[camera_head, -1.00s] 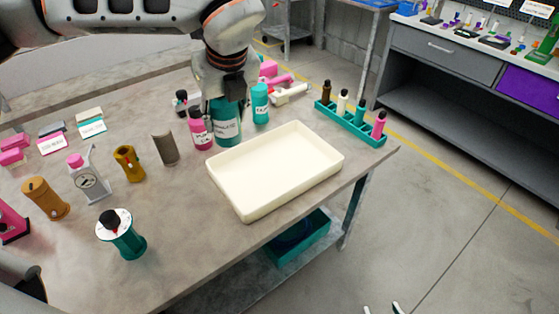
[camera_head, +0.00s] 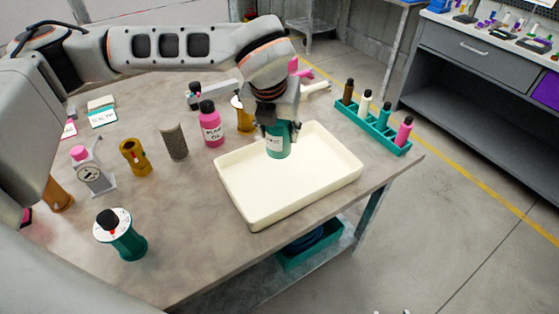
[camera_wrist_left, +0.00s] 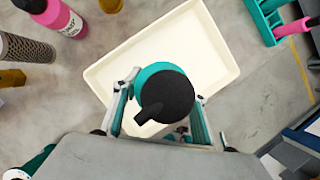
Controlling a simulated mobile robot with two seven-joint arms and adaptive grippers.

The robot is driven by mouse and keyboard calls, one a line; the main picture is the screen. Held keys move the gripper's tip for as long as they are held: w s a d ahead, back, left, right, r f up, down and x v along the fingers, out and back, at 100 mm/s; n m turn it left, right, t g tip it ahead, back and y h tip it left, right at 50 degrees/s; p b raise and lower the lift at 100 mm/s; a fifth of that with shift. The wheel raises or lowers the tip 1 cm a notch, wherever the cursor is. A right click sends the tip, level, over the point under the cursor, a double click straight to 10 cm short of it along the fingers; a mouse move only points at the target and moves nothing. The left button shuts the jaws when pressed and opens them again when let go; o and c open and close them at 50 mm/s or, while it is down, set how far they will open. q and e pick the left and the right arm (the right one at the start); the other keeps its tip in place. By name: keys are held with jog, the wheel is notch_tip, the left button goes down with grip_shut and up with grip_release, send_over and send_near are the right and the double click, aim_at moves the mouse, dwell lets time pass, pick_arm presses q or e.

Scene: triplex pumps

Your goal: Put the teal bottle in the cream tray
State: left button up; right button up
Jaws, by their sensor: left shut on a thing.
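The teal bottle (camera_head: 278,144), with a pale label, is upright in my left gripper (camera_head: 278,124). It is over the back part of the cream tray (camera_head: 243,213), and I cannot tell whether its base touches the tray floor. In the left wrist view the bottle's black cap (camera_wrist_left: 166,97) is between the two fingers of my left gripper (camera_wrist_left: 160,112), with the tray (camera_wrist_left: 112,72) beneath and around it. The tray holds nothing else that I can see. My right gripper is not in view.
A pink bottle (camera_head: 211,128) and a mustard object (camera_head: 244,116) stand left of and behind the tray. A teal rack (camera_head: 375,128) with small bottles is at the right. A teal-and-white canister (camera_head: 122,238) stands front left. The table's front edge is near the tray.

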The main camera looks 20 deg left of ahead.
aim_at(275, 148)
pick_arm(q)
notch_tip(275, 148, down, 10)
jog(key=shift+r, duration=0.1)
dwell(0.4)
jog(key=o, duration=1.4)
jog(key=shift+f, duration=0.25)
jog(key=shift+c, duration=0.2)
jog(key=shift+r, duration=0.1)
jog(key=shift+r, duration=0.25)
jog(key=v, duration=1.1)
jog(key=shift+s, duration=0.1)
jog(key=shift+s+r, duration=0.15)
jog(key=shift+r, duration=0.15)
